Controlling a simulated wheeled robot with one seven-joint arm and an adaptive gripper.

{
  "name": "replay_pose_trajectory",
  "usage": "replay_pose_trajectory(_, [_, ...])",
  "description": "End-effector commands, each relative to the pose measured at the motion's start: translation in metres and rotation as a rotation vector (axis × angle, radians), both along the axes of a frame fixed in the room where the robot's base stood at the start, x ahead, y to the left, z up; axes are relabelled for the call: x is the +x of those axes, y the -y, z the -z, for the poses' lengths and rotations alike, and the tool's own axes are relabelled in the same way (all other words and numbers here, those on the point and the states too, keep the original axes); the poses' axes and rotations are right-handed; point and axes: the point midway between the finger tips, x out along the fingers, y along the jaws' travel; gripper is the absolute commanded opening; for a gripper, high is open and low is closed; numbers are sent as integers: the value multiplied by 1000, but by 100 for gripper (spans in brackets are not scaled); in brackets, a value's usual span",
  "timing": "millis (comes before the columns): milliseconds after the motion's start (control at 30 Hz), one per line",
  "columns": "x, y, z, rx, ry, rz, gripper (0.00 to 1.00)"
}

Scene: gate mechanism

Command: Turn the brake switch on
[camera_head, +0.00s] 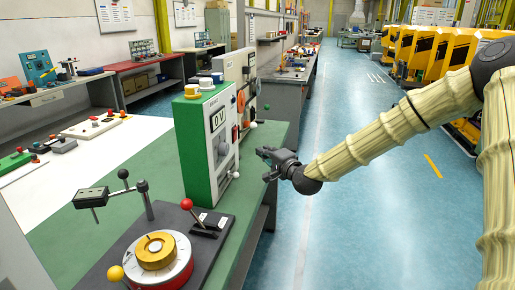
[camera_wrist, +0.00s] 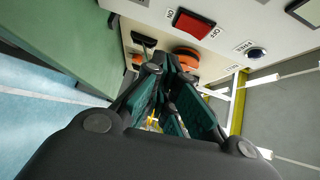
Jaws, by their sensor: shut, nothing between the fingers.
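My gripper (camera_head: 264,163) reaches in from the right in the head view, just right of the green control box (camera_head: 183,150) and the grey panel behind it. Its fingers are closed together and empty in the wrist view (camera_wrist: 172,76). There, a light panel (camera_wrist: 140,12) carries a red rocker switch (camera_wrist: 194,24) with ON and OFF style labels at its ends. The rocker is above the fingertips in the picture, apart from them. An orange round knob (camera_wrist: 186,56) and a small black lever (camera_wrist: 143,40) are partly behind the fingers. I cannot read which control is labelled brake.
A dark blue button (camera_wrist: 257,53) is right of the rocker. In the head view, the grey panel (camera_head: 234,68) stands behind the green box on the green bench (camera_head: 100,190). A red-knobbed lever and a yellow dial (camera_head: 157,248) are in front.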

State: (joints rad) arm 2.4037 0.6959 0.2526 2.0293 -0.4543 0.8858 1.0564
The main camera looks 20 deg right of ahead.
Motion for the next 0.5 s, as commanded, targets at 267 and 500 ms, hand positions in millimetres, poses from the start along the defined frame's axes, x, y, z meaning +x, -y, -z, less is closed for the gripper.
replay_pose_trajectory(267, [-31,5,4,1,-1,-1,0])
replay_pose_trajectory(500, [-36,6,3,0,0,-1,0])
